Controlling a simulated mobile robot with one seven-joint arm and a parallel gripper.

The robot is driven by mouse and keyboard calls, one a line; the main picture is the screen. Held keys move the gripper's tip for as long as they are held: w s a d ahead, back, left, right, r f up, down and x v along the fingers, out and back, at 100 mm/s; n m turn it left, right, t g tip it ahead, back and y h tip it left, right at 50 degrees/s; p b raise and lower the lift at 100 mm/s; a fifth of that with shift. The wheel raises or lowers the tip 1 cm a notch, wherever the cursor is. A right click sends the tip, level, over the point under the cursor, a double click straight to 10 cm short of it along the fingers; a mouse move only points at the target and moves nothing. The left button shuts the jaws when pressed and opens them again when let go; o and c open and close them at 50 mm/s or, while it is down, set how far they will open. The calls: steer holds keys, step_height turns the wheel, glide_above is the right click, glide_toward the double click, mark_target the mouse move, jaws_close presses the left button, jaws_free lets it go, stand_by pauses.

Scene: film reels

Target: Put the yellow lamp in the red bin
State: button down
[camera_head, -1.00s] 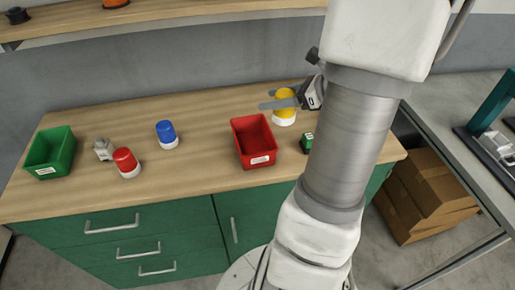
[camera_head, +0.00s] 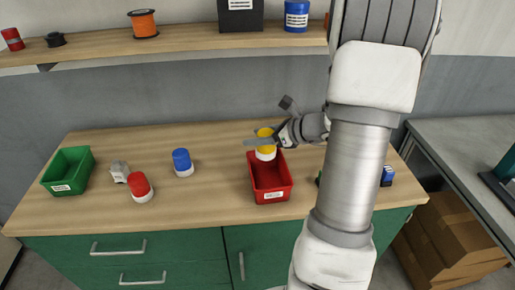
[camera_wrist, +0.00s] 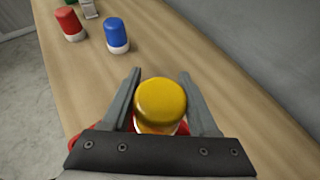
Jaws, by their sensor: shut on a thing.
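The yellow lamp (camera_head: 265,152), with a yellow dome and white base, is between the fingers of my gripper (camera_head: 264,141) in the head view. My gripper is shut on it and holds it over the back part of the red bin (camera_head: 271,196). In the wrist view the yellow lamp (camera_wrist: 161,101) sits between the two grey fingers of my gripper (camera_wrist: 161,98). Parts of the red bin (camera_wrist: 183,128) show behind and below it there. Whether the lamp's base is below the bin's rim cannot be told.
On the wooden bench stand a blue lamp (camera_head: 182,162), a red lamp (camera_head: 140,187), a small grey item (camera_head: 119,171) and a green bin (camera_head: 68,171) to the left. A blue item (camera_head: 387,176) is right of my arm. A shelf (camera_head: 190,50) runs above the bench.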

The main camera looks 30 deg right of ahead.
mark_target(257, 150)
step_height(257, 150, down, 4)
steer(key=shift+f, duration=0.1)
steer(key=shift+b, duration=0.3)
steer(key=shift+f+b, duration=0.45)
steer(key=shift+b, duration=0.05)
steer(key=shift+f, duration=0.1)
steer(key=shift+c, duration=0.8)
jaws_free()
